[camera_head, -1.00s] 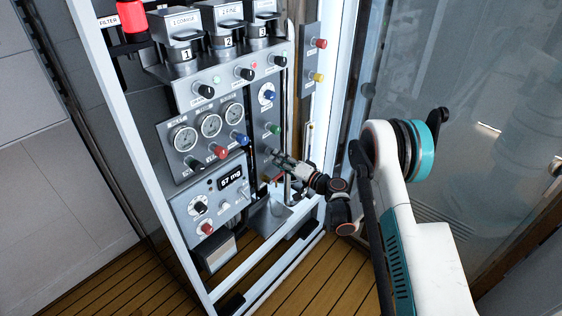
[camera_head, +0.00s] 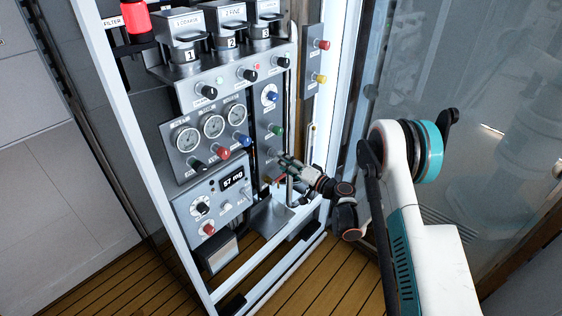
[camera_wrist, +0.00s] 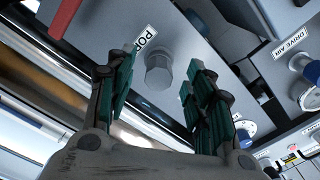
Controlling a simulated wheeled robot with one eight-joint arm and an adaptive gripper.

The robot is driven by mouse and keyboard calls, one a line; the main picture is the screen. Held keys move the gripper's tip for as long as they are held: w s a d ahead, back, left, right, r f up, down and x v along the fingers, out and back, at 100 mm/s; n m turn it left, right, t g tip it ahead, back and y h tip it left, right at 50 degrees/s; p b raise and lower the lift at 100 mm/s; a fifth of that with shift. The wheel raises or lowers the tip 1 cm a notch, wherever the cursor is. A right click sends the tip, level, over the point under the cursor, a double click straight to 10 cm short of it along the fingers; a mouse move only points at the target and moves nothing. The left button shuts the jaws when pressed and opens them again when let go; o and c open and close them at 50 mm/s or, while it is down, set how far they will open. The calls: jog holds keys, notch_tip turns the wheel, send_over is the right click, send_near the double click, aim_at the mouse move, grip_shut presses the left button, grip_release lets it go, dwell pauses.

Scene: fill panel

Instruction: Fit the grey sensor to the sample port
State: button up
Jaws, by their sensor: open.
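In the wrist view, a short grey cylindrical part (camera_wrist: 158,72) stands out from the panel beside a partly covered label reading "POR". I take it to be the grey sensor at the sample port, but cannot tell it apart from the port itself. My gripper (camera_head: 284,160) is at the lower right of the panel in the head view. In the wrist view, its two green-padded fingers (camera_wrist: 160,86) are spread apart, one on each side of the grey part, with visible gaps. In the head view, the gripper hides the port area.
A red handle (camera_wrist: 65,18) lies near the port in the wrist view. Knobs, gauges (camera_head: 213,127) and a display reading 57 mg (camera_head: 232,178) cover the panel. A white frame post (camera_head: 322,100) and a glass pane (camera_head: 470,90) stand to the right.

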jog(key=shift+v, duration=2.45)
jog(key=shift+r, duration=0.1)
notch_tip(320, 180, up, 12)
jog(key=s+d+n+g+h, duration=0.1)
jog(key=s+g+h, duration=0.1)
jog(key=h, duration=0.1)
jog(key=s+d+r+h, duration=0.3)
jog(key=s+d+r, duration=0.1)
jog(key=s+r, duration=0.55)
jog(key=s+d+g+h, duration=0.1)
jog(key=s+d+h, duration=0.3)
jog(key=s, duration=1)
jog(key=s+d+h, duration=0.4)
jog(key=s+d, duration=0.6)
jog(key=s, duration=0.5)
jog(key=shift+d+r+n+g, duration=0.3)
jog(key=shift+d+r+g, duration=0.1)
jog(key=shift+r, duration=0.1)
